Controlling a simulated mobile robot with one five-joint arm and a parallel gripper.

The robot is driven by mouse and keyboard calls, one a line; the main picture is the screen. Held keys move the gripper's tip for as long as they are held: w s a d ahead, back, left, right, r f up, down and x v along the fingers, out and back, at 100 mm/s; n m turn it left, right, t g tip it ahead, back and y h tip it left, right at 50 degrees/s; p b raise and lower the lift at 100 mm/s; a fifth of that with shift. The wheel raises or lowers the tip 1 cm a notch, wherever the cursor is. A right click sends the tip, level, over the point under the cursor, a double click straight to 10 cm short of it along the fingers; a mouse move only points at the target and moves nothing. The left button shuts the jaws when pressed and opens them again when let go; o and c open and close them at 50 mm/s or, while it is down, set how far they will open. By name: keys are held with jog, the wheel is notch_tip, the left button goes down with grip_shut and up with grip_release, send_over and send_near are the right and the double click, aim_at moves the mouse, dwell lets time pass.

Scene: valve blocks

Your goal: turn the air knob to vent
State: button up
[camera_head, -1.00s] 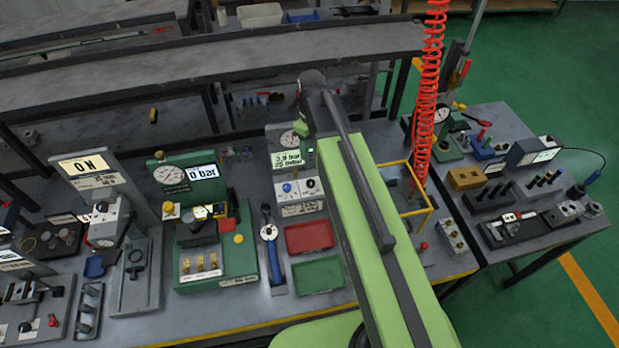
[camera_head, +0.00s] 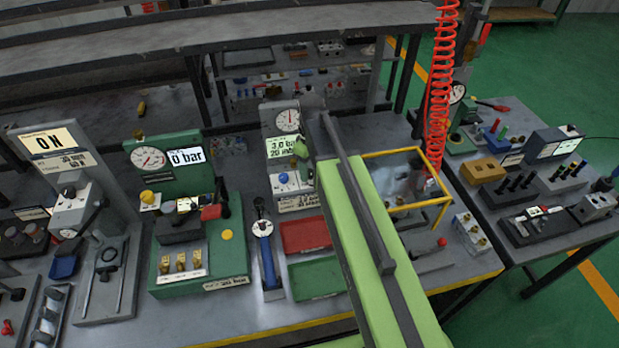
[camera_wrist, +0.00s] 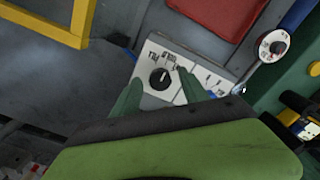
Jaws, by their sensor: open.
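The air knob (camera_wrist: 160,78) is a round black knob with a pale pointer mark, on a white plate (camera_wrist: 150,58) with small labels too blurred to read surely. Its pointer is toward the top of the wrist view. My gripper (camera_wrist: 160,79) is open, its two green fingers on either side of the knob in that view. I cannot tell whether they touch it. In the head view, the grey gauge panel (camera_head: 280,122) reads about 3.0 bar and has a blue knob (camera_head: 284,178) below. My arm covers part of this station there.
Red tray (camera_head: 305,234) and green tray (camera_head: 316,278) lie in front of the panel. A yellow frame (camera_head: 405,152) stands to the right, with a red coiled hose (camera_head: 437,100) hanging beside it. A blue-handled tool (camera_head: 267,262) and a green 0 bar station (camera_head: 160,157) are to the left.

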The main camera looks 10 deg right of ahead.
jog(key=shift+c, duration=0.4)
grip_shut()
jog(key=shift+a, duration=0.15)
jog(key=m, duration=0.3)
jog(key=shift+m, duration=2.9)
